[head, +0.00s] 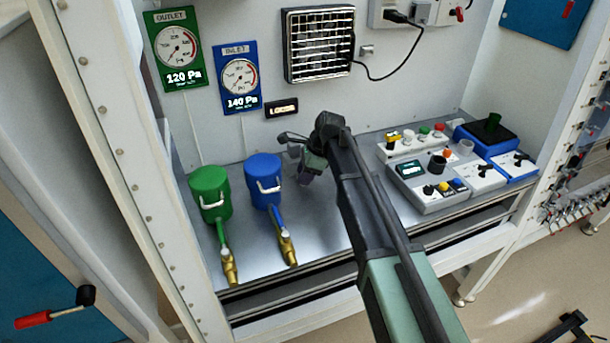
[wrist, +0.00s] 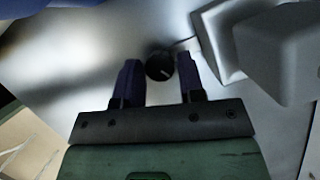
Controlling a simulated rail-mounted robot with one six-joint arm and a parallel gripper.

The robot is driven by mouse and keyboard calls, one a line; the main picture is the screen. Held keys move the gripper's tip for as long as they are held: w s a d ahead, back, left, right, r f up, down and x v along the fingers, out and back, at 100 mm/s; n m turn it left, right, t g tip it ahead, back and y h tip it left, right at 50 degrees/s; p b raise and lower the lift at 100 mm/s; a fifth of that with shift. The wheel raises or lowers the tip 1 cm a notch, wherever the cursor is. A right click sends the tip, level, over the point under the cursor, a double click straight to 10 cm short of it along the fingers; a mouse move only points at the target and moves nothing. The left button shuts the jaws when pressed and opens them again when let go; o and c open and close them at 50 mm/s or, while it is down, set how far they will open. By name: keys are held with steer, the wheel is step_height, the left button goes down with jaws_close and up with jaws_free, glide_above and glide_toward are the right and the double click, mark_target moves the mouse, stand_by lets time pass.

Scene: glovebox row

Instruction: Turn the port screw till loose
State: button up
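My gripper (head: 303,165) is low over the steel worktop, in front of the back wall and to the right of the blue canister. In the wrist view its two dark fingers (wrist: 159,60) stand apart, so it is open. A small dark round knob with a pale mark (wrist: 160,67) shows between the fingertips, with a thin gap on each side. It may be the port screw, but I cannot tell for sure. I cannot tell whether the fingers are level with it. No screw can be made out in the head view, where my arm covers part of the worktop.
A green canister (head: 209,192) and a blue canister (head: 263,178) with brass-ended hoses stand at the left. Grey control boxes (head: 432,187) stand at the right. A pale block (wrist: 280,50) is close to the right finger in the wrist view. Gauges and a vent are on the wall.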

steer(key=c, duration=0.5)
steer(key=shift+n, duration=0.3)
steer(key=shift+w+n+g+h, duration=0.15)
steer(key=shift+n+g, duration=0.4)
steer(key=shift+n, duration=0.8)
steer(key=shift+n+g+h, duration=0.25)
steer(key=shift+n+g, duration=0.3)
steer(key=shift+n, duration=0.8)
steer(key=o, duration=0.9)
